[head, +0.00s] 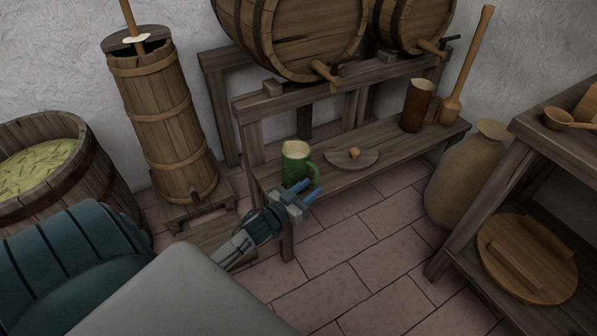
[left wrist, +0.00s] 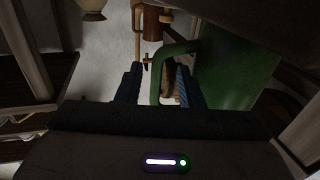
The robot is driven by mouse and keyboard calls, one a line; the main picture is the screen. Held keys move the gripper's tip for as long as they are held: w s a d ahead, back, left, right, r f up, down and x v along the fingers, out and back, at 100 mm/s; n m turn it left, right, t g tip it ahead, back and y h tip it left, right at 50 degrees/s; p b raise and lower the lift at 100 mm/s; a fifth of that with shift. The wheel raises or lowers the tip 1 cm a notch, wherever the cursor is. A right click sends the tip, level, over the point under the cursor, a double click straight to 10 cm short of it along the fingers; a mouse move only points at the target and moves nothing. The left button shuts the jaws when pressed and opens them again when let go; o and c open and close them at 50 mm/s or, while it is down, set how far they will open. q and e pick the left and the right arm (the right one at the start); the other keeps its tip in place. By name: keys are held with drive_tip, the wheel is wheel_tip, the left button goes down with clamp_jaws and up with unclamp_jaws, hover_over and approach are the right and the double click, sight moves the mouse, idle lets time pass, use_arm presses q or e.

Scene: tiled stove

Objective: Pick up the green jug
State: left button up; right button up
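The green jug (head: 291,171) stands upright on the near left end of the low wooden bench (head: 400,152). Its handle points to the right in the head view. My left gripper (head: 306,190) is just in front of the jug, beside its handle. In the left wrist view the green jug (left wrist: 232,65) fills the right side. Its handle lies between the two dark fingers of my left gripper (left wrist: 157,88). The fingers are apart, with gaps showing beside the handle. My right gripper is in neither view.
A round wooden board (head: 351,159) with a small item on it lies right of the jug. A brown tankard (head: 416,106) and a wooden mallet (head: 466,70) are farther along. Barrels (head: 300,35) rest on a rack behind. A clay jar (head: 463,172) stands on the tiled floor.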

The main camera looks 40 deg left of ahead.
sight(315, 185)
use_arm(q)
drive_tip(key=shift+w+d+r+p, duration=0.15)
drive_tip(key=shift+w, duration=0.35)
drive_tip(key=shift+w+d+r+p, duration=0.1)
drive_tip(key=shift+w+p, duration=0.05)
drive_tip(key=shift+w, duration=0.35)
drive_tip(key=shift+w+d+f, duration=0.1)
drive_tip(key=shift+w+f, duration=0.05)
drive_tip(key=shift+w, duration=0.5)
clamp_jaws()
idle(0.4)
